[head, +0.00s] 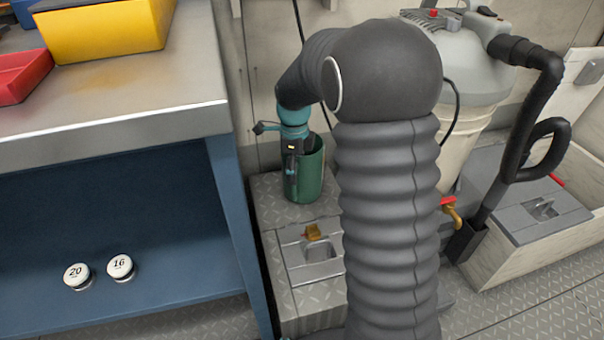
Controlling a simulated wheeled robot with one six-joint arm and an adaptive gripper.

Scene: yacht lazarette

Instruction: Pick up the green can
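The green can (311,180) stands upright on a grey tread-plate ledge to the right of the blue bench. It looks like an open-topped cylinder. My gripper (291,168) points down at the can's upper left part, below the teal wrist, and overlaps the rim in the picture. The fingers are small and dark here. I cannot tell whether they touch the can's wall, are open, or are shut on it. The wrist and gripper hide part of the can's rim and left side.
The blue bench (223,172) with a metal top stands close on the left, holding a yellow bin (105,32) and a red tray (18,78). A shop vacuum (465,65) with a black hose is at right. An orange-brown latch (312,232) sits before the can.

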